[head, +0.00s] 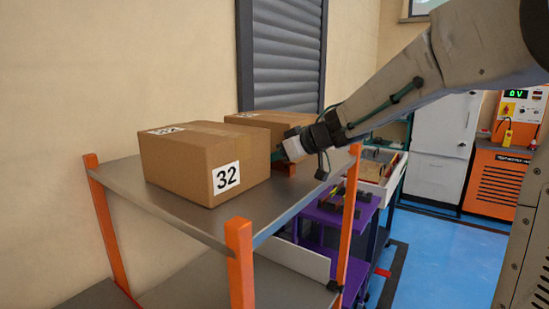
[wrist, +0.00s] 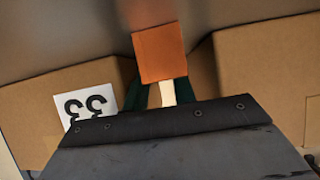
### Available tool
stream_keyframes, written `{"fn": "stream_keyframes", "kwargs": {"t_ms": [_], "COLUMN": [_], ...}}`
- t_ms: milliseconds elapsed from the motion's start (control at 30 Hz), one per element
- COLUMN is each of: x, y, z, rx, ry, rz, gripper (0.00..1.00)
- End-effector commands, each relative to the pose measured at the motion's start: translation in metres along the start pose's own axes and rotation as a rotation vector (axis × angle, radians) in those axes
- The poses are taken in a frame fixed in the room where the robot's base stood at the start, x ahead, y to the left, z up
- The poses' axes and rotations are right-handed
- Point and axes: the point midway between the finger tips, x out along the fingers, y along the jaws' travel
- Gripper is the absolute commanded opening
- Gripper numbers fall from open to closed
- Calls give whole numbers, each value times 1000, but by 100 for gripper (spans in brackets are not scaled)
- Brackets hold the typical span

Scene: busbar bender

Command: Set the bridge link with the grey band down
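My gripper (head: 280,154) is over the steel shelf top, close beside the cardboard boxes. In the wrist view my gripper's dark green fingers (wrist: 162,92) close in on an orange block (wrist: 161,53), which covers their tips. This block appears to be the bridge link, held between the fingers; in the head view a bit of orange (head: 291,169) shows just below the gripper. No grey band is visible on it. A pale strip shows between the fingers. I cannot tell whether the block touches the shelf.
The box marked 32 (head: 178,168) and another box (head: 283,121) stand on the shelf (head: 262,208), whose orange corner posts rise above it. In the wrist view boxes flank the gripper on both sides; the left one has a label (wrist: 87,104). Bare shelf lies in front.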

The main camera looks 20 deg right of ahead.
Motion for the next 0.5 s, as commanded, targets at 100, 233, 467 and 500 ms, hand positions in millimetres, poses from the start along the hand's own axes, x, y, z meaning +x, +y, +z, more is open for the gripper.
{"fn": "stream_keyframes", "kwargs": {"t_ms": [100,233,467,500], "x": [-13,-38,-88,-94], "y": [1,1,1,0], "z": [-2,-2,-2,-1], "rx": [-1,-2,-2,-2], "ry": [2,3,2,1], "rz": [3,5,5,3], "gripper": [26,26,26,26]}}
